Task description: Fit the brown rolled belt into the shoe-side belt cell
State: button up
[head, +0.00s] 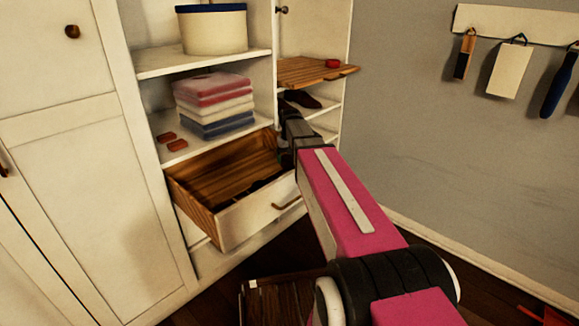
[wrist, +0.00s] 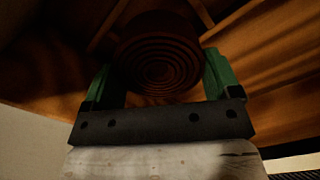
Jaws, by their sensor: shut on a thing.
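The brown rolled belt (wrist: 157,68) is a dark spiral coil between the green fingers of my gripper (wrist: 160,72) in the wrist view. The fingers are shut on its two sides. Wooden walls (wrist: 240,38) and thin dividers (wrist: 104,28) show around and behind the coil. I cannot tell which cell this is, or whether the coil touches its floor. In the head view my gripper's dark wrist end is beside the dark shoe (head: 303,99), below the wooden pull-out tray (head: 300,70); the fingertips and belt are hidden there.
Folded clothes (head: 213,103) and two small reddish-brown pieces (head: 177,145) lie on the left shelf. A round box (head: 212,32) stands above. A small red item (head: 333,64) lies on the pull-out tray.

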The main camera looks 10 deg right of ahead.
aim_at(290, 167)
jog(key=shift+f, duration=2)
jog(key=shift+f, duration=0.55)
jog(key=o, duration=0.9)
notch_tip(290, 167, up, 13)
jog(key=shift+r, duration=0.1)
jog(key=shift+s, duration=0.1)
